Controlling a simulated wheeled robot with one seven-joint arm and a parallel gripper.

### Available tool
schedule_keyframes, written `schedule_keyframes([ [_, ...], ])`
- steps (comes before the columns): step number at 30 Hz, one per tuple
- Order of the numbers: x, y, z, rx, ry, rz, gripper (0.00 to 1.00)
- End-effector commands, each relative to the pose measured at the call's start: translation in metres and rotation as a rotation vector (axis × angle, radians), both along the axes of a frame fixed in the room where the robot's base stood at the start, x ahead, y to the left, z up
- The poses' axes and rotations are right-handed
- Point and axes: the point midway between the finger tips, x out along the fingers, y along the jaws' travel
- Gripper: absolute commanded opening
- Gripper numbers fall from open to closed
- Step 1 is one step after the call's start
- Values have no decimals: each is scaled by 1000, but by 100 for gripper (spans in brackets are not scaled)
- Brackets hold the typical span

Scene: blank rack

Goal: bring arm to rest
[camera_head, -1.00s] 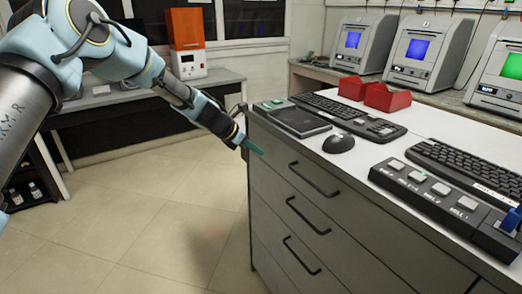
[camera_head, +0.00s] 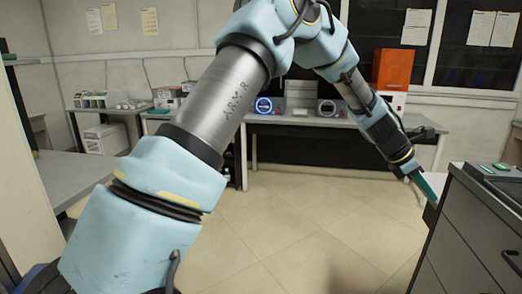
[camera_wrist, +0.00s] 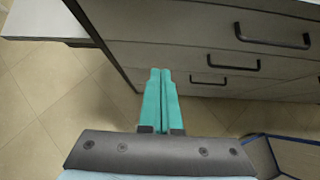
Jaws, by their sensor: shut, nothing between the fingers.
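My gripper (camera_head: 425,187) shows at the right in the head view, at the end of my arm, which reaches across the picture. Its green fingers point down and to the right, close to the corner of the drawer cabinet (camera_head: 468,235). In the wrist view my gripper (camera_wrist: 160,75) has its two green fingers side by side, shut and empty. Beyond the fingers are the cabinet's drawer fronts (camera_wrist: 190,55) with dark handles. I cannot tell exactly how far the fingertips are from the cabinet.
A back table holds devices, one with a blue-lit ring (camera_head: 264,106), and an orange-topped machine (camera_head: 398,70). A grey table (camera_head: 75,180) stands at the left. The tiled floor (camera_head: 290,225) between is clear. A blue-edged object (camera_wrist: 285,155) shows at the wrist view's lower right.

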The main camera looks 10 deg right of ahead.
Motion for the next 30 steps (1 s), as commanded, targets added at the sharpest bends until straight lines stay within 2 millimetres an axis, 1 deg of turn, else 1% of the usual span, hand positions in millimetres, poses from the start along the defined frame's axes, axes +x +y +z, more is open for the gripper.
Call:
schedule_keyframes([
  [2, 17, 22, 0, 13, -64, -23, 0],
  [5, 46, 70, -3, 49, -198, -90, 0],
  [6, 59, 94, -5, 69, -260, -127, 0],
  [8, 78, 135, -6, 106, -355, -189, 0],
  [9, 88, 163, -7, 133, -414, -234, 0],
  [11, 101, 205, -9, 175, -494, -304, 0],
  [12, 108, 233, -9, 205, -543, -352, 0],
  [14, 116, 277, -9, 250, -609, -427, 0],
  [15, 119, 306, -10, 281, -647, -480, 0],
  [17, 120, 350, -10, 327, -698, -562, 0],
  [18, 119, 380, -10, 357, -726, -620, 0],
  [20, 113, 423, -9, 399, -763, -709, 0],
  [21, 107, 450, -9, 425, -780, -770, 0],
  [23, 96, 488, -10, 457, -800, -859, 0],
  [24, 87, 511, -10, 474, -809, -916, 0],
  [27, 65, 554, -11, 501, -820, -1038, 0],
  [30, 48, 580, -12, 512, -822, -1125, 0],
])
